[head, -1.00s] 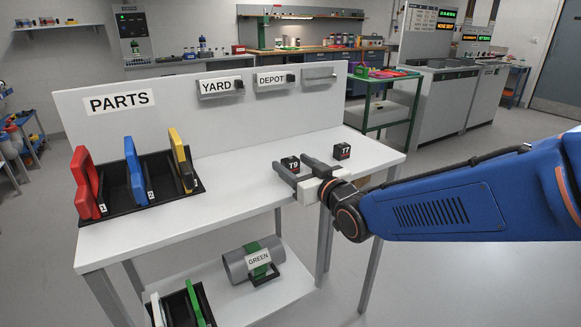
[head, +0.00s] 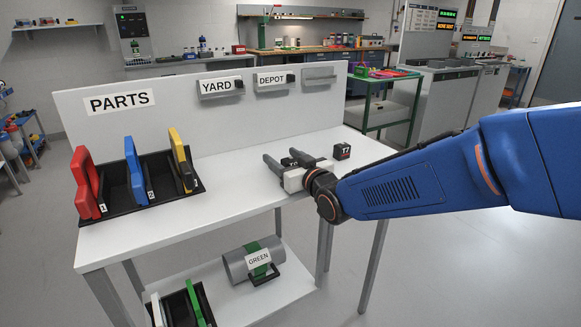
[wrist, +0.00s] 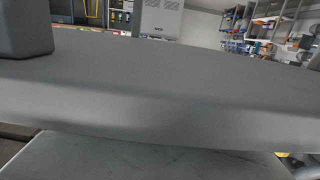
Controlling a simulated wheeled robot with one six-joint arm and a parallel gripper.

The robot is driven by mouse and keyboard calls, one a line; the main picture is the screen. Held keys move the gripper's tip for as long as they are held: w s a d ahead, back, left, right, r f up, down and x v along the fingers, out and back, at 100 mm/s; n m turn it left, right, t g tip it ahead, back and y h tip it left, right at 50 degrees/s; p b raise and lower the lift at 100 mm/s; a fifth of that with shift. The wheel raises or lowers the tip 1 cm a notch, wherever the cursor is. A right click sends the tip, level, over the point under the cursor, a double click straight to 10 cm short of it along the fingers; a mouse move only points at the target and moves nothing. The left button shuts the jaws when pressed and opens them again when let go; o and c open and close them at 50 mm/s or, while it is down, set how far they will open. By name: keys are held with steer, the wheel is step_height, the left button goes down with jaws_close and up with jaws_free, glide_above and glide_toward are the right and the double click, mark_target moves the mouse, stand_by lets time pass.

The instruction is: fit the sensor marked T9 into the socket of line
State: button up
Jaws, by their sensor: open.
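The small black T9 sensor (head: 288,162) sits on the parts table, partly hidden by my gripper; its label cannot be read now. My gripper (head: 281,154) is open, low over the table, with its grey fingers on either side of the sensor as seen from the head. I cannot tell whether they touch it. No socket labelled LINE is readable in either view. In the wrist view a broad grey surface fills the middle, with a dark grey block at upper left; the sensor cannot be made out there.
A black T7 sensor (head: 342,151) stands close to the right of my gripper. The back panel bears holders marked YARD (head: 215,85) and DEPOT (head: 270,79) and a blank one (head: 319,77). A black rack (head: 160,180) holds red, blue and yellow parts at left. The table middle is clear.

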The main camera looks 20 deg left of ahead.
steer(key=c, duration=1.1)
steer(key=shift+c, duration=0.2)
